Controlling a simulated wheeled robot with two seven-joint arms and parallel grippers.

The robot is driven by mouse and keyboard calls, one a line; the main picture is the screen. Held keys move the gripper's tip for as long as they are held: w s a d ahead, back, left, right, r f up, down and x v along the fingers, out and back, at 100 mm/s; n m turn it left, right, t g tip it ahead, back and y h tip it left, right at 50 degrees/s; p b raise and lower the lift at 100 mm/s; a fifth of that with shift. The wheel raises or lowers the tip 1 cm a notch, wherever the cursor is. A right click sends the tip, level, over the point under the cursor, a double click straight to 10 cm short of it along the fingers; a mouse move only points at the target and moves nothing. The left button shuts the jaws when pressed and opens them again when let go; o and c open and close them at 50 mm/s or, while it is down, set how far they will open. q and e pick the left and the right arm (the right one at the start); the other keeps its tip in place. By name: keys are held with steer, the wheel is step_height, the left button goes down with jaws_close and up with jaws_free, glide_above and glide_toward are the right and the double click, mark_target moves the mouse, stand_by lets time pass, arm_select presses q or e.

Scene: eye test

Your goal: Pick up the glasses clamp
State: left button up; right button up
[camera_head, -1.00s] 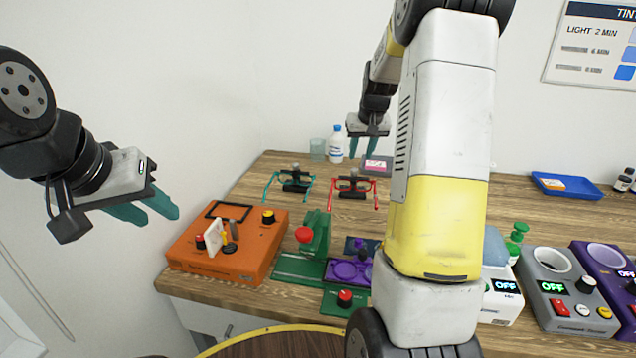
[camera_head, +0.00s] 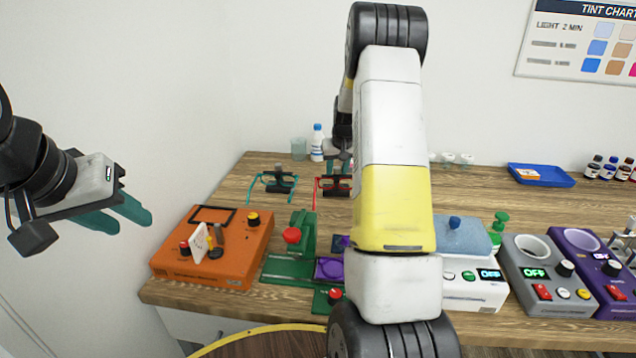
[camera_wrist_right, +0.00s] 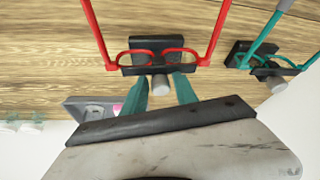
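Red-framed glasses (camera_head: 317,190) rest on a black clamp stand (camera_head: 338,189) on the wooden bench, partly hidden by my right arm. In the right wrist view the red glasses (camera_wrist_right: 205,58) and their black clamp (camera_wrist_right: 150,46) with a grey knob (camera_wrist_right: 160,84) lie ahead of my right gripper (camera_wrist_right: 160,80). Its two teal fingers are apart, one on each side of the knob, with gaps showing. Teal glasses (camera_head: 254,182) on a similar black clamp (camera_head: 281,183) stand to the left. My left gripper (camera_head: 132,222) is open and empty, away from the bench.
An orange box (camera_head: 240,262) and a green press (camera_head: 303,240) stand at the front left. A white bottle (camera_head: 317,143) and a cup (camera_head: 299,149) stand behind. A blue tray (camera_head: 541,176) is at the back right. Bare bench lies before the tray.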

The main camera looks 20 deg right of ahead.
jaws_close()
stand_by(1.4)
